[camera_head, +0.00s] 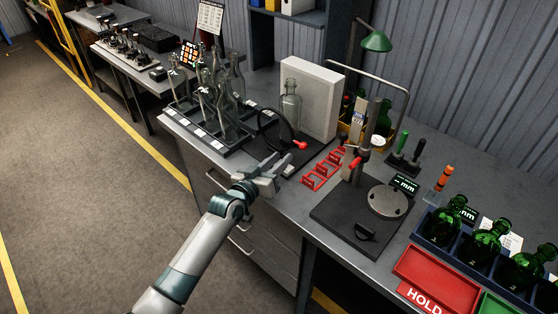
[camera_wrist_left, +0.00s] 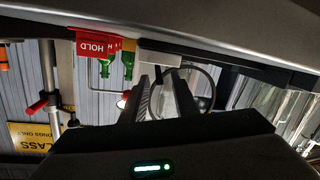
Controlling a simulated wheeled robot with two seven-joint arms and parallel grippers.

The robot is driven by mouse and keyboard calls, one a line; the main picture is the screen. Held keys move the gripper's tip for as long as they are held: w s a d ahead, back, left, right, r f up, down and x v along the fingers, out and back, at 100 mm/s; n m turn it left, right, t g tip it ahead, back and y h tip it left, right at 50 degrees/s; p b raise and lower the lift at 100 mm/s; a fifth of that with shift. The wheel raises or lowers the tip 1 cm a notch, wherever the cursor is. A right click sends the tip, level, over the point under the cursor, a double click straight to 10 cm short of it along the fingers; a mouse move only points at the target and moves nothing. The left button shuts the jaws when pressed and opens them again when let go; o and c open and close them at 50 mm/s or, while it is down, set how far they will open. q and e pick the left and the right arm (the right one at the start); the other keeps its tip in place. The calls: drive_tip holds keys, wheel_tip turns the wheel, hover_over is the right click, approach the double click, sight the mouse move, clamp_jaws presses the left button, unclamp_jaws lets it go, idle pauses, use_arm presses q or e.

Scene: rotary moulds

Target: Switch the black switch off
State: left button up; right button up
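A small black part (camera_head: 365,231), which looks like the black switch, sits on the front of a dark base plate (camera_head: 330,218) in the head view. Whether it is on or off cannot be told. My left gripper (camera_head: 278,172) is over the front edge of the bench, left of that plate and apart from it. In the left wrist view its two fingers (camera_wrist_left: 162,98) stand apart with nothing clearly between them. The switch cannot be made out in the wrist view. My right gripper is not in view.
The plate carries a post and a round metal disc (camera_head: 388,201). Red holders (camera_head: 323,170) and a black ring (camera_head: 274,128) are near the gripper. Clear bottles (camera_head: 222,95) stand behind left. Green bottles (camera_head: 485,240) and a red HOLD tray (camera_head: 437,279) are at right.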

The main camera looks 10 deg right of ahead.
use_arm(q)
drive_tip(key=shift+s+a, duration=0.1)
drive_tip(key=shift+s, duration=0.05)
drive_tip(key=shift+s+a, duration=0.4)
drive_tip(key=b+v, duration=0.3)
drive_tip(key=v, duration=1.3)
drive_tip(key=shift+d+r, duration=0.1)
drive_tip(key=shift+r, duration=0.05)
